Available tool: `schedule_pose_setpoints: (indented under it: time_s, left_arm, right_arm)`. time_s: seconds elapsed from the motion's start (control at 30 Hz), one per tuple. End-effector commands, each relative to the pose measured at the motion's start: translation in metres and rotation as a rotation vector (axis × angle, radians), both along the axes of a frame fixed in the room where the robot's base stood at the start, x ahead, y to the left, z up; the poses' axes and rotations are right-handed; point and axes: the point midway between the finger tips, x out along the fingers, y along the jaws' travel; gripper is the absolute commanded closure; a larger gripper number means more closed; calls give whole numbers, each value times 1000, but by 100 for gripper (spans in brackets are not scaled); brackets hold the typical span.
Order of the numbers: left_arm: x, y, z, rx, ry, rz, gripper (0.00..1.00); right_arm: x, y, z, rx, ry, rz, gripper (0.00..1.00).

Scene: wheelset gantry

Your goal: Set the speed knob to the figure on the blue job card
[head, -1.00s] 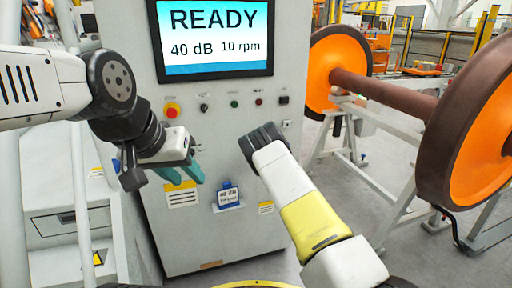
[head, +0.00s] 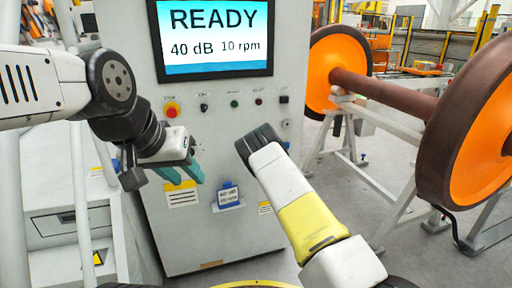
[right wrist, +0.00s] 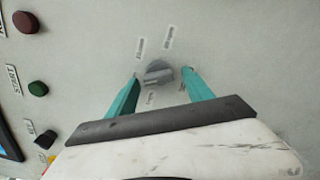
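A grey knob (right wrist: 158,73) on the panel shows in the right wrist view, with small labels around it, too blurred to read. My right gripper (right wrist: 161,77) is open, its teal fingertips on either side of the knob with a visible gap to each. My right forearm hides this knob and the fingers in the head view. The blue job card (head: 228,196) sits low on the cabinet front; its upper line seems to read 40 dB, its lower rpm figure is too small to tell. My left gripper (head: 190,173) has its teal fingers apart and empty, left of the card.
The screen (head: 214,38) reads READY, 40 dB, 10 rpm. A red button (head: 171,110) and several small controls line the grey cabinet (head: 215,245) below it. An orange and brown wheelset (head: 390,92) stands on a white frame at the right.

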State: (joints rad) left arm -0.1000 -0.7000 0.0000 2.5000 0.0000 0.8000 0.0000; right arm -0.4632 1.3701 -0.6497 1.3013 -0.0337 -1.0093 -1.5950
Motion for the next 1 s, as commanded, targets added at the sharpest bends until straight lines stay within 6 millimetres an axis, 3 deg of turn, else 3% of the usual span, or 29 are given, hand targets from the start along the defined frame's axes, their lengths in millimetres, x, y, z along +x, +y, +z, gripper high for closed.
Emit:
schedule_pose_setpoints:
  time_s: [0.27, 0.7, 1.0]
  left_arm:
    - [0, 0, 0, 0, 0, 0, 64]
    - [0, 0, 0, 0, 0, 0, 64]
    - [0, 0, 0, 0, 0, 0, 64]
  right_arm:
    - [-3, -1, 0, 0, 0, -1, 40]
    - [-61, -20, 0, -1, 2, -1, 40]
    - [-74, -24, 0, 0, -1, 1, 40]
